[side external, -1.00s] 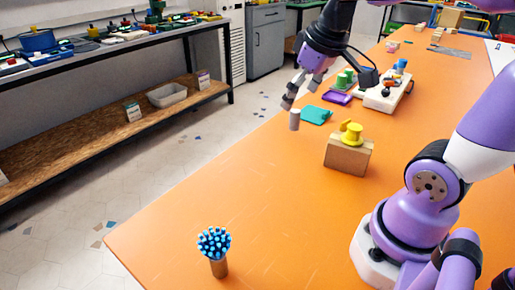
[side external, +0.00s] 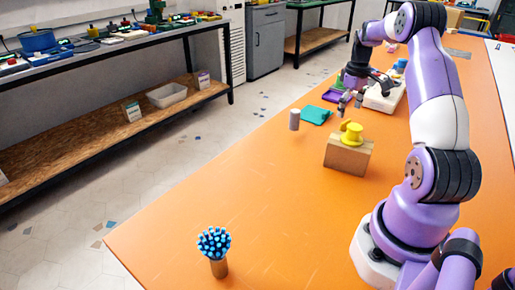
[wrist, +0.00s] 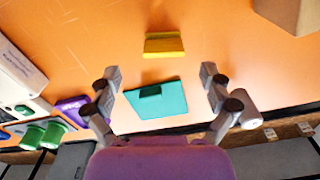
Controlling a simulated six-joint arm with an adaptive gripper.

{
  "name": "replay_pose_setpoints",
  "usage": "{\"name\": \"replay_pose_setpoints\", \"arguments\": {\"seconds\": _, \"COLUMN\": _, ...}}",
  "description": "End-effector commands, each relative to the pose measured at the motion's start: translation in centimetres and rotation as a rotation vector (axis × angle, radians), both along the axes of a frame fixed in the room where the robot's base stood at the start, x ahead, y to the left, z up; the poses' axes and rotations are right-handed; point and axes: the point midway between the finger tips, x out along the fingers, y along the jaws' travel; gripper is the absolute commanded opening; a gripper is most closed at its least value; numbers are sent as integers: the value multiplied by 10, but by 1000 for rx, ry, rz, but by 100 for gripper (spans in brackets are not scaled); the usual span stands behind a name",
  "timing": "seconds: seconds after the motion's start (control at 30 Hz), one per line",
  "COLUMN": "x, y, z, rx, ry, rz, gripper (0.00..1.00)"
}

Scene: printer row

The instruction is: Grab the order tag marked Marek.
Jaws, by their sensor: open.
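In the side view my gripper (side external: 350,102) hangs above the table.
A grey cylinder (side external: 294,119) stands left of the teal tag. Green spools (wrist: 41,133) and a white device (side external: 383,97) are nearby. A cup of blue sticks (side external: 217,262) stands near the front.

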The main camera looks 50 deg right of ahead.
Motion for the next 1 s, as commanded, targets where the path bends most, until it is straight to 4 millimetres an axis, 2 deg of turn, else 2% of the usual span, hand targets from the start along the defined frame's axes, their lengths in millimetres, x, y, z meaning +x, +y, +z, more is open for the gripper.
{"name": "replay_pose_setpoints", "arguments": {"seconds": 0.33, "x": 0, "y": 5, "z": -47, "rx": 4, "ry": 2, "rz": 0, "gripper": 93}}
{"name": "replay_pose_setpoints", "arguments": {"seconds": 0.43, "x": 1, "y": 4, "z": -54, "rx": 0, "ry": 1, "rz": 0, "gripper": 93}}
{"name": "replay_pose_setpoints", "arguments": {"seconds": 0.63, "x": 1, "y": 4, "z": -55, "rx": 0, "ry": 0, "rz": 0, "gripper": 93}}
{"name": "replay_pose_setpoints", "arguments": {"seconds": 0.67, "x": 1, "y": 4, "z": -55, "rx": 0, "ry": 0, "rz": 0, "gripper": 88}}
{"name": "replay_pose_setpoints", "arguments": {"seconds": 0.7, "x": 1, "y": 4, "z": -55, "rx": 0, "ry": 0, "rz": 0, "gripper": 73}}
{"name": "replay_pose_setpoints", "arguments": {"seconds": 0.77, "x": 1, "y": 4, "z": -55, "rx": 0, "ry": 0, "rz": 0, "gripper": 62}}
{"name": "replay_pose_setpoints", "arguments": {"seconds": 0.83, "x": 1, "y": 4, "z": -55, "rx": 0, "ry": 0, "rz": 0, "gripper": 47}}
{"name": "replay_pose_setpoints", "arguments": {"seconds": 0.9, "x": 1, "y": 4, "z": -55, "rx": 0, "ry": 0, "rz": 0, "gripper": 41}}
{"name": "replay_pose_setpoints", "arguments": {"seconds": 1.0, "x": 1, "y": 4, "z": -55, "rx": 0, "ry": 0, "rz": 0, "gripper": 40}}
